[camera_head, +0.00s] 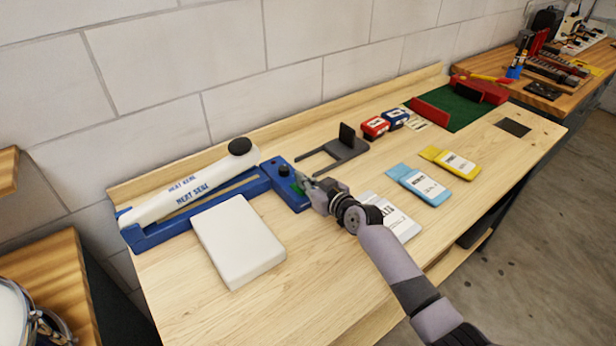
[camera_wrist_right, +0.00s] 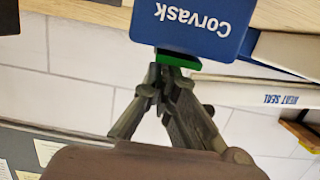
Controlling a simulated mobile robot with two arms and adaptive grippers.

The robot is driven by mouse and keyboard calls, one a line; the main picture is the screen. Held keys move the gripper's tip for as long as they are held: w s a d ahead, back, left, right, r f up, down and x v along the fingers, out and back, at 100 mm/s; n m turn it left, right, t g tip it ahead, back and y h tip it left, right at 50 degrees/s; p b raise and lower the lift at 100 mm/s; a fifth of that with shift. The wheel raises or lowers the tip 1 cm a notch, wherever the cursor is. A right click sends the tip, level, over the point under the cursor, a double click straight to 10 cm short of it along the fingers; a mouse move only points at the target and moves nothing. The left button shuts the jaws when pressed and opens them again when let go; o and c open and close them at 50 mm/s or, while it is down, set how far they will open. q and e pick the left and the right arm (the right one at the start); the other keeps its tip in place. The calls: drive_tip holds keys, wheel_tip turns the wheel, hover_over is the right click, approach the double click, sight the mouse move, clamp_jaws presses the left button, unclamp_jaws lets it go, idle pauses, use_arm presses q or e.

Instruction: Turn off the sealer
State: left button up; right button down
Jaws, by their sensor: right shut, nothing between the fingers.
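The sealer (camera_head: 150,236) has a long blue base and a raised white arm (camera_head: 185,190) marked HEAT SEAL, with a black knob at its end. Its blue control box (camera_head: 284,184) stands at the right end and carries a dark knob (camera_head: 284,170). A green switch (camera_wrist_right: 178,59) shows at the edge of the blue Corvask face (camera_wrist_right: 195,25) in the right wrist view. My right gripper (camera_head: 302,178) is shut and empty, its fingertips at the green switch; they look touching or nearly so. The fingers partly hide the switch. My left gripper is not in view.
A white slab (camera_head: 240,240) lies before the sealer. A white pouch (camera_head: 395,218) lies beneath my right wrist. A grey stand (camera_head: 338,150), red and blue boxes, and blue (camera_head: 418,185) and yellow (camera_head: 452,163) pouches lie to the right. The front middle bench is clear.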

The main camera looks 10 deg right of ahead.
drive_tip(key=r+p, duration=0.3)
drive_tip(key=r, duration=0.1)
drive_tip(key=shift+w, duration=0.3)
drive_tip(key=shift+s+r, duration=0.2)
drive_tip(key=shift+r, duration=0.05)
drive_tip(key=r+b+v, duration=0.1)
drive_tip(key=v, duration=0.8)
